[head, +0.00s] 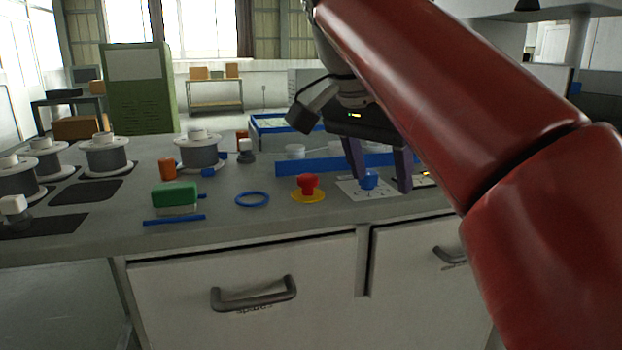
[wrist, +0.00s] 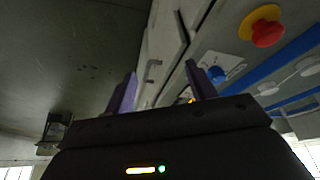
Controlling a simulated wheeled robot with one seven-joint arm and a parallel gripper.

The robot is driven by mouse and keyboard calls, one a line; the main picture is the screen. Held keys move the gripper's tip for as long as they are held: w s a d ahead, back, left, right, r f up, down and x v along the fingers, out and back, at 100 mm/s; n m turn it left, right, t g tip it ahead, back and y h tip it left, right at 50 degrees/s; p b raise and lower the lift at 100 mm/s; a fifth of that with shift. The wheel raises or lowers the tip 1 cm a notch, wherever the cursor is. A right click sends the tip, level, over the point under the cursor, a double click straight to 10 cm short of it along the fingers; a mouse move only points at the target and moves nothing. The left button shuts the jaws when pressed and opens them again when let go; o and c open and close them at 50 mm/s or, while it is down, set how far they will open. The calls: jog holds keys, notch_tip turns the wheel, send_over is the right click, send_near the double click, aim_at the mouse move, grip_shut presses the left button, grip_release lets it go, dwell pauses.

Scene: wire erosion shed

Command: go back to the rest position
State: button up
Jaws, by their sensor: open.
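My gripper (head: 380,172) is over the front right of the workbench, with its two purple fingers apart and nothing between them that I can see being held. In the head view a blue knob (head: 368,180) on a white marked plate (head: 352,190) shows between the fingers, behind or below them; contact cannot be told. In the wrist view the fingers (wrist: 160,90) are spread, with the blue knob (wrist: 215,73) beyond the right finger. My red arm covers the right side of the head view.
A red mushroom button (head: 308,184) on a yellow base is left of the gripper. A blue ring (head: 252,199), a green block (head: 175,194) and several wire spools (head: 106,154) stand further left. A blue rail (head: 320,164) lies behind.

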jog(key=s+d+f+n+t+y, duration=0.1)
jog(key=s+d+f+n, duration=0.1)
jog(key=f, duration=0.7)
jog(key=s+d+f+n+y, duration=0.1)
jog(key=s+d+f+n, duration=0.1)
jog(key=s+f+n, duration=0.2)
jog(key=s+d+f+n+t+y, duration=0.1)
jog(key=s+f, duration=0.6)
jog(key=f, duration=0.9)
jog(key=shift+s+d+f+n+t, duration=0.15)
jog(key=shift+d+f+n+t, duration=0.15)
jog(key=shift+d+n, duration=0.6)
jog(key=shift+a+r, duration=0.1)
jog(key=shift+c, duration=0.2)
